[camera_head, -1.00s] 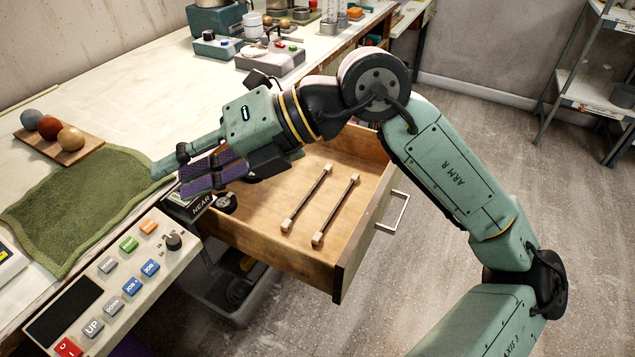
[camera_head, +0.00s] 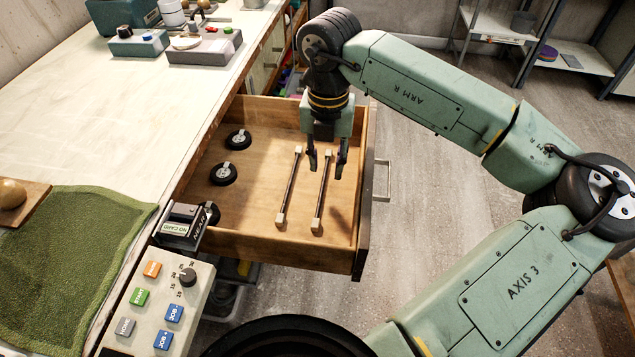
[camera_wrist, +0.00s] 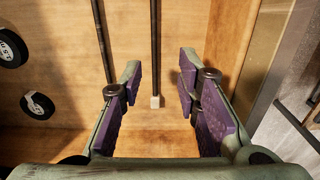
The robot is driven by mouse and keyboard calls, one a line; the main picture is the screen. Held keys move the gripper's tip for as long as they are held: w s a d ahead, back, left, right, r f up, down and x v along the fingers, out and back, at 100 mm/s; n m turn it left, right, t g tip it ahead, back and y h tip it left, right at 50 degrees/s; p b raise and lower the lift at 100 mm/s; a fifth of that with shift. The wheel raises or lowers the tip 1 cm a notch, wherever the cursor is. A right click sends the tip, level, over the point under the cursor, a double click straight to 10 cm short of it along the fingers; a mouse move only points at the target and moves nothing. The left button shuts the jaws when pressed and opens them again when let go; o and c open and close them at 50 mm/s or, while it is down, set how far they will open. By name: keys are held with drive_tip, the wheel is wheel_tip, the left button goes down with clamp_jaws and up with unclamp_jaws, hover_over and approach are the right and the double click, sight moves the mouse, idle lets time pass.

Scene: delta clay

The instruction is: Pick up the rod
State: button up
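Two dark rods with pale square end caps lie side by side in the open wooden drawer (camera_head: 255,239). The left rod (camera_head: 290,190) and the right rod (camera_head: 322,190) run lengthwise. My gripper (camera_head: 327,176) points down over the drawer, its fingers apart, above the right rod. In the wrist view, my open gripper (camera_wrist: 160,92) has purple pads on both sides. The right rod (camera_wrist: 154,45) runs between the fingers, its pale end cap showing. The left rod (camera_wrist: 102,40) passes near the left finger, which hides part of it. Nothing is held.
Two black wheel-like discs (camera_head: 223,174) lie at the drawer's left side. The drawer's right wall is close to my gripper, with a handle (camera_head: 382,181) outside.

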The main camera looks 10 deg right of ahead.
sight(322, 186)
drive_tip(key=shift+w+a+f+p, duration=0.15)
drive_tip(key=shift+f+p, duration=0.25)
drive_tip(key=shift+f, duration=0.7)
drive_tip(key=shift+w+f+p, duration=0.1)
drive_tip(key=shift+f+p, duration=0.3)
drive_tip(key=shift+f, duration=0.75)
drive_tip(key=shift+w+a+f+p, duration=0.15)
drive_tip(key=shift+f+p, duration=0.25)
drive_tip(key=shift+f, duration=0.7)
clamp_jaws()
